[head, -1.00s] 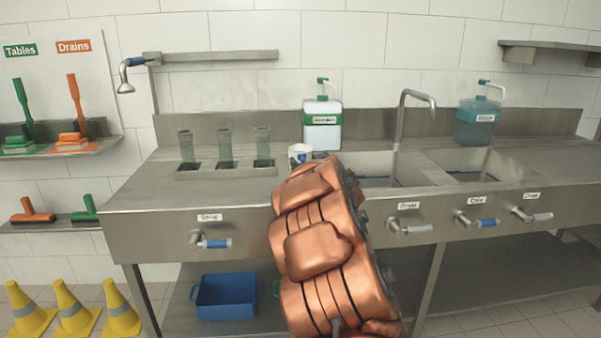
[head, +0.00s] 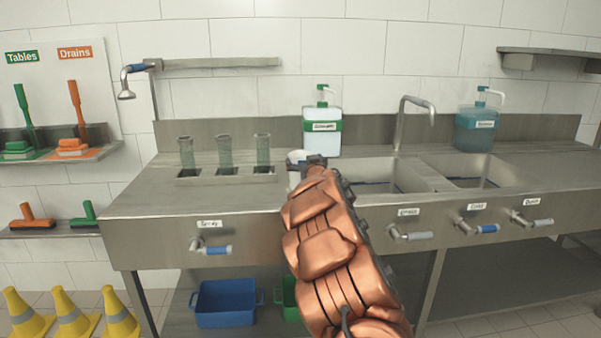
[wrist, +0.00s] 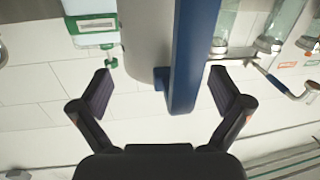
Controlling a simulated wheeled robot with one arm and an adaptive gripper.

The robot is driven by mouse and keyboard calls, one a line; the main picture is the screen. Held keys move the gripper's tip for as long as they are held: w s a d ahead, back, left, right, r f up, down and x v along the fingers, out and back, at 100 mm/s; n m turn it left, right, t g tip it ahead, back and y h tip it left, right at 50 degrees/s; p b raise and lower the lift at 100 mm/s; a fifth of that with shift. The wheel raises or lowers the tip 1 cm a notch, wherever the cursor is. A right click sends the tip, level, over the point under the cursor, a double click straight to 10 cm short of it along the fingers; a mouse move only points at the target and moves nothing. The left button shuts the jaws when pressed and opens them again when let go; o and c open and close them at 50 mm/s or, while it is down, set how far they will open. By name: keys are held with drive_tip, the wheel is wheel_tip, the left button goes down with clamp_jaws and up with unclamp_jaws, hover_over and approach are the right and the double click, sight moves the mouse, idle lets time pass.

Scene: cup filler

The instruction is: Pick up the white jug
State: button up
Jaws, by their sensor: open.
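The white jug (head: 295,157) stands on the steel counter, just left of the first sink, mostly hidden behind my gripper (head: 314,161) in the head view. In the wrist view, which looks upside down, its pale grey-white body (wrist: 147,38) and blue handle (wrist: 193,50) fill the top middle. My gripper (wrist: 160,82) is open, its two dark fingers apart on either side of the jug's handle. The handle sits closer to the right finger. I see no clear contact.
A white soap bottle with a green label (head: 322,130) stands just behind the jug. Several tall glass cups (head: 224,153) stand in a holder to the left. A faucet (head: 401,120) and sinks (head: 372,177) lie right. A blue tub (head: 225,304) is below.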

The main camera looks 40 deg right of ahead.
drive_tip(key=shift+x, duration=1)
drive_tip(key=shift+c, duration=0.4)
drive_tip(key=c, duration=1.1)
drive_tip(key=shift+r, duration=0.1)
